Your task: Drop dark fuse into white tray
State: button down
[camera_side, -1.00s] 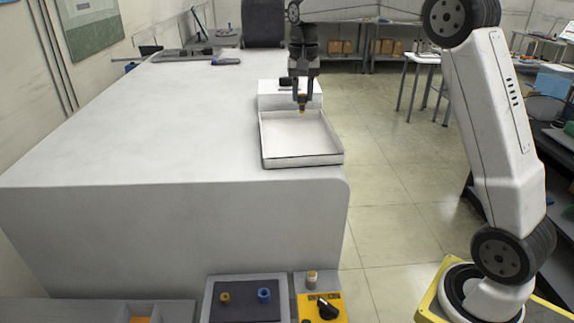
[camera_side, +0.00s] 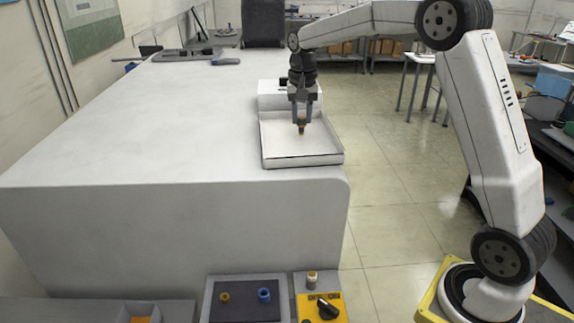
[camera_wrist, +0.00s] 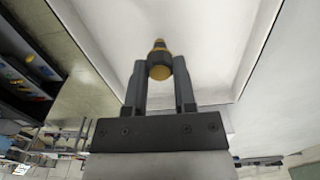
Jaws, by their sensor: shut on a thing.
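The dark fuse (camera_side: 301,126) has brass-coloured ends and hangs upright from my gripper (camera_side: 301,114). My gripper is shut on it, over the white tray (camera_side: 325,157). In the wrist view the fuse (camera_wrist: 159,62) sits between the two fingertips of my gripper (camera_wrist: 160,70), with the pale floor of the tray (camera_wrist: 210,35) behind it. The side view does not clearly show how far the fuse's lower end is from the tray floor. The tray is shallow, with low walls, and I see nothing else in it.
The tray stands at the right edge of the white bench (camera_side: 150,150), with a white box (camera_side: 275,97) just behind it. In front are a dark panel with coloured rings (camera_side: 245,300) and a yellow switch box (camera_side: 325,307). The bench left of the tray is clear.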

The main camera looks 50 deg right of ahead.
jog(key=shift+c, duration=1.8)
grip_release()
jog(key=shift+r, duration=3.95)
